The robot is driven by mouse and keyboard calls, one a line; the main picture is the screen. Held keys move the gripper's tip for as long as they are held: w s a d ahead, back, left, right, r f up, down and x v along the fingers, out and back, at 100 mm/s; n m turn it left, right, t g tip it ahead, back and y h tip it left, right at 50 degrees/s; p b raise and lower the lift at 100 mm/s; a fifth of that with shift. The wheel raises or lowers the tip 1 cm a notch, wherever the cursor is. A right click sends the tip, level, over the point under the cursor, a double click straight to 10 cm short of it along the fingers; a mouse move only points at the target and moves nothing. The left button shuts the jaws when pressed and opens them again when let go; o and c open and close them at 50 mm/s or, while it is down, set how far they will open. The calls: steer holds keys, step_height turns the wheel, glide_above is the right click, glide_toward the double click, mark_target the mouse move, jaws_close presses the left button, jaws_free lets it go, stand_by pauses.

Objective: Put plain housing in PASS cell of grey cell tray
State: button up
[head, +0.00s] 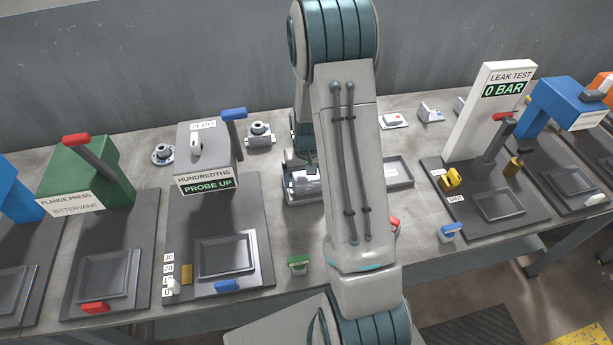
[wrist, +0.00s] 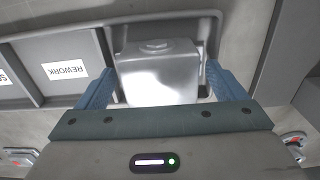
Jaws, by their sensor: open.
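The plain housing (wrist: 158,72) is a smooth pale metal block with a low round boss on one side. It sits in an end cell of the grey cell tray (wrist: 215,22). My gripper (wrist: 157,84) is open, with its blue fingers on either side of the housing; I cannot tell whether they touch it. The neighbouring cell reads REWORK. The label of the housing's cell is hidden behind my gripper. In the head view, the housing (head: 305,184) lies at the tray's left end below my gripper (head: 303,158). My arm hides the tray's middle; its right end (head: 399,184) shows.
A probe station (head: 205,158) reading PROBE UP stands left, and the green flange press (head: 82,180) further left. The leak test station (head: 490,110) stands right. Flanged parts (head: 260,134) lie behind. A green-topped block (head: 298,265) stands near the front edge.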

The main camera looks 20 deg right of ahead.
mark_target(306, 177)
step_height(306, 177, up, 12)
steer(key=b, duration=0.1)
steer(key=s+a+r+n+t, duration=0.1)
steer(key=s+a+r, duration=0.4)
steer(key=s, duration=0.5)
steer(key=s+a+r+n+t, duration=0.1)
steer(key=s+a+r, duration=0.4)
steer(key=s, duration=0.5)
steer(key=shift+r+t, duration=0.6)
steer(key=shift+r, duration=0.35)
steer(key=shift+s, duration=0.1)
